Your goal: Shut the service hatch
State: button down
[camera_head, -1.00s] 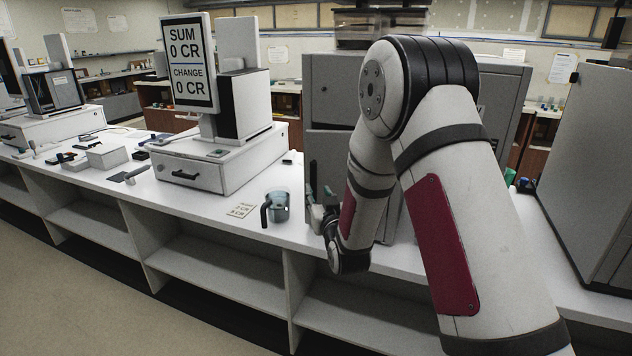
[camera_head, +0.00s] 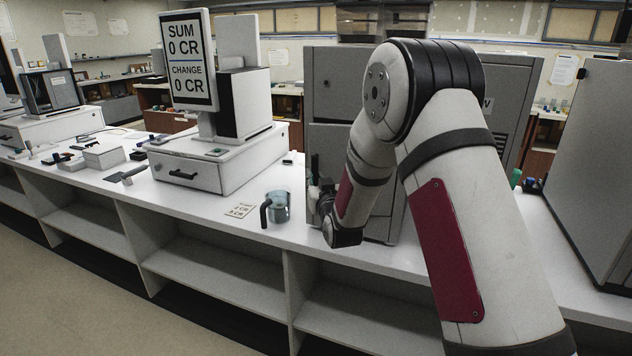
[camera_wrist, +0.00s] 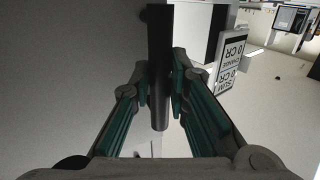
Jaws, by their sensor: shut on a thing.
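The service hatch appears to be the plain grey lower panel (camera_head: 335,145) on the front of the tall grey machine. In the wrist view a flat grey surface (camera_wrist: 65,65) fills the left side. My gripper (camera_head: 319,190) is at the panel's left side, low over the counter and partly hidden by my wrist. In the wrist view my gripper (camera_wrist: 163,82) is shut on a dark round bar handle (camera_wrist: 158,112), with a green-padded finger on each side. My forearm hides much of the hatch, so I cannot tell how far open it stands.
A glass jug (camera_head: 278,207) with a dark handle stands left of my gripper on the white counter (camera_head: 225,225). A price card (camera_head: 240,210) lies beside it. The till (camera_head: 205,165) stands further left. A large grey cabinet (camera_head: 595,170) is at the right.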

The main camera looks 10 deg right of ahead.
jog(key=shift+w+d+r+b, duration=0.1)
jog(key=shift+w+d+b, duration=0.2)
jog(key=shift+w, duration=0.35)
jog(key=shift+w+d+r+b, duration=0.15)
jog(key=shift+w+b, duration=0.25)
jog(key=shift+w, duration=0.2)
jog(key=shift+w+d+b, duration=0.25)
jog(key=shift+w+b, duration=0.1)
jog(key=shift+w, duration=0.3)
jog(key=shift+w+d, duration=0.1)
jog(key=shift+w+d+b, duration=0.2)
jog(key=shift+w+b, duration=0.3)
jog(key=shift+b, duration=0.05)
jog(key=c, duration=1.5)
grip_release()
jog(key=shift+o, duration=0.2)
jog(key=shift+f, duration=0.1)
jog(key=shift+s, duration=0.1)
jog(key=shift+s, duration=0.1)
